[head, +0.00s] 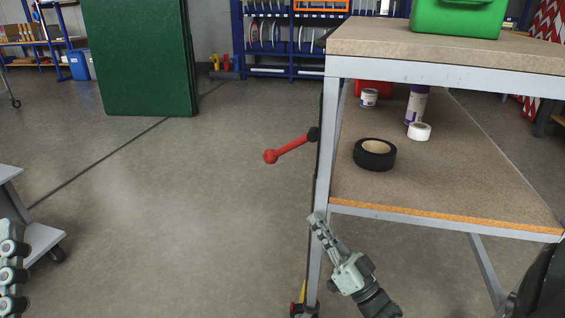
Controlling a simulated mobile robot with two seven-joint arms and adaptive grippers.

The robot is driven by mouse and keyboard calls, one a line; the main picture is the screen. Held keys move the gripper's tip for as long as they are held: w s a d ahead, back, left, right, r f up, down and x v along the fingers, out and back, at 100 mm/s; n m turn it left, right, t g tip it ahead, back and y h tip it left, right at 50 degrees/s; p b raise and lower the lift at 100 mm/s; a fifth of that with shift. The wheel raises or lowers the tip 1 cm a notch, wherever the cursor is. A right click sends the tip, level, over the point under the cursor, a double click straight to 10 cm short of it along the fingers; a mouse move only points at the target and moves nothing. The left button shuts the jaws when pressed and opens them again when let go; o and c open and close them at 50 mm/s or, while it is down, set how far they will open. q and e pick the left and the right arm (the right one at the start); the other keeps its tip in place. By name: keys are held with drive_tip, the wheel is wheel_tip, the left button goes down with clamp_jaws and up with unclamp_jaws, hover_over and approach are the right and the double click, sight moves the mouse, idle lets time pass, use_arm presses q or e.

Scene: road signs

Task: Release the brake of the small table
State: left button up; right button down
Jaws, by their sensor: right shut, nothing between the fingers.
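The small table (345,208) stands at the right, with a light metal frame and two brown shelves. A red lever with a ball end (286,149) sticks out to the left from a dark pivot on its near left leg, tilted down toward its ball. I take this lever to be the brake. My right gripper (316,220) is shut and empty, by that leg, below and right of the red ball and apart from it. I cannot tell whether it touches the leg. A pale jointed piece at the lower left edge looks like part of my left gripper, mostly cut off.
A green box (458,18) stands on the top shelf. A green panel (138,60) stands behind left. A grey trolley (38,237) is at left. The floor between is clear.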

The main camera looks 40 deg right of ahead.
sight(288, 148)
use_arm(q)
drive_tip(key=shift+s+a+r+t, duration=0.2)
drive_tip(key=shift+s+r+t, duration=0.05)
drive_tip(key=shift+r+t, duration=0.15)
use_arm(e)
drive_tip(key=x, duration=1.4)
use_arm(q)
drive_tip(key=shift+f, duration=0.15)
use_arm(e)
drive_tip(key=shift+a, duration=0.1)
